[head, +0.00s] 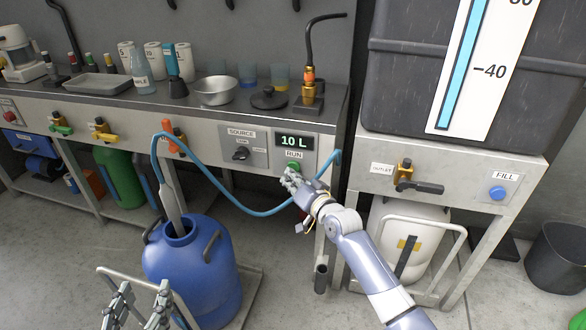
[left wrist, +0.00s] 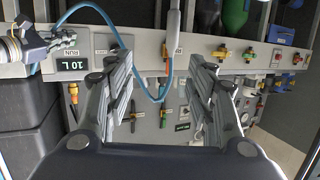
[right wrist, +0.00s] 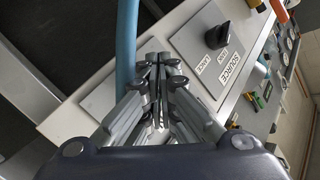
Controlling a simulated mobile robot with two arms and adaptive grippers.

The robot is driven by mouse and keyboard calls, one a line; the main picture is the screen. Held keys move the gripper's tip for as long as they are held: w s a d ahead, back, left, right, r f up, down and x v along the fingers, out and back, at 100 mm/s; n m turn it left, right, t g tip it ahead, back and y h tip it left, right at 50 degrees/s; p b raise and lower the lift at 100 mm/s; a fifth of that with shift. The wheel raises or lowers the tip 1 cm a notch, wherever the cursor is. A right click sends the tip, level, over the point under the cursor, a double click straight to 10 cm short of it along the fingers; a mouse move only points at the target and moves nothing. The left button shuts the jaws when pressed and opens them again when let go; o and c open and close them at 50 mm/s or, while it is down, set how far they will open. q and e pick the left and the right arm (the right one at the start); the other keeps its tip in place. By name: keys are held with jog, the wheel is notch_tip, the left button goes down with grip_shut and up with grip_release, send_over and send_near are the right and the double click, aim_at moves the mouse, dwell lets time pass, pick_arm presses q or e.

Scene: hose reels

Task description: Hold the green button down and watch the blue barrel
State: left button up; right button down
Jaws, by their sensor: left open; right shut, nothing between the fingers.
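The green button (head: 293,165) is under the RUN label on the bench front, partly covered by my right gripper. My right gripper (head: 288,177) is shut and empty, its fingertips at the button; contact and how far it is pressed cannot be told. In the right wrist view the shut fingertips (right wrist: 158,62) hide the button. My left gripper (head: 144,295) is open and empty in front of the barrel.
The display (head: 294,141) reads 10 L. A blue hose (head: 225,193) loops below the bench front to the nozzle. The SOURCE knob (head: 241,153) is left of the button. A grey tank (head: 400,80) with a level gauge stands right, above a blue FILL button (head: 497,193).

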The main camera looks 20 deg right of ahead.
pick_arm(q)
jog(key=shift+w+d+r+t, duration=0.15)
jog(key=shift+r+t, duration=0.2)
jog(key=shift+r, duration=0.25)
jog(key=shift+w+d+r+t, duration=0.15)
jog(key=shift+r+t, duration=0.2)
jog(key=shift+r, duration=0.25)
pick_arm(e)
jog(key=shift+w+d+r, duration=0.1)
jog(key=shift+w+d, duration=0.25)
jog(key=shift+w, duration=0.15)
dwell(0.6)
dwell(3.9)
pick_arm(q)
jog(key=s+a+f+g+y+p, duration=0.1)
jog(key=s+f+g, duration=0.3)
jog(key=f, duration=0.4)
jog(key=shift+s+a+f+g, duration=0.15)
jog(key=shift+a+f+g, duration=0.25)
jog(key=shift+a+g, duration=0.35)
pick_arm(e)
jog(key=shift+s+a, duration=0.6)
jog(key=shift+s, duration=0.25)
